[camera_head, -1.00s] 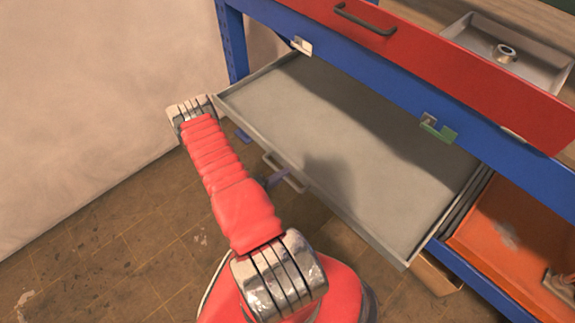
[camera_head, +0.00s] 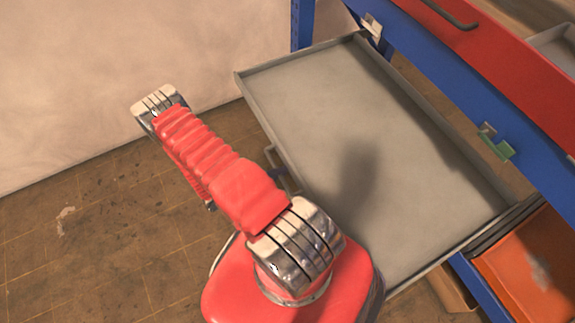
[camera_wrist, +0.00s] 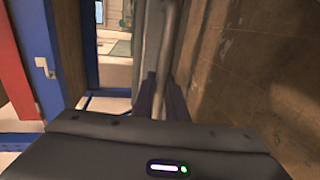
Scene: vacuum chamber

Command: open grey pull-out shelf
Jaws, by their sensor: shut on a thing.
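The grey pull-out shelf (camera_head: 330,110) is a shallow, empty tray drawn well out from the blue frame. Its front handle (camera_head: 291,184) shows beside my arm. My gripper (camera_head: 273,160) is at this handle, mostly hidden behind my red arm. In the wrist view, my gripper's dark fingers (camera_wrist: 159,103) are closed around the grey handle bar (camera_wrist: 169,55).
A blue frame (camera_head: 440,70) with a red drawer (camera_head: 500,60) above stands to the right. A green latch (camera_head: 497,145) is on the frame. An orange tray (camera_head: 530,260) lies at lower right.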

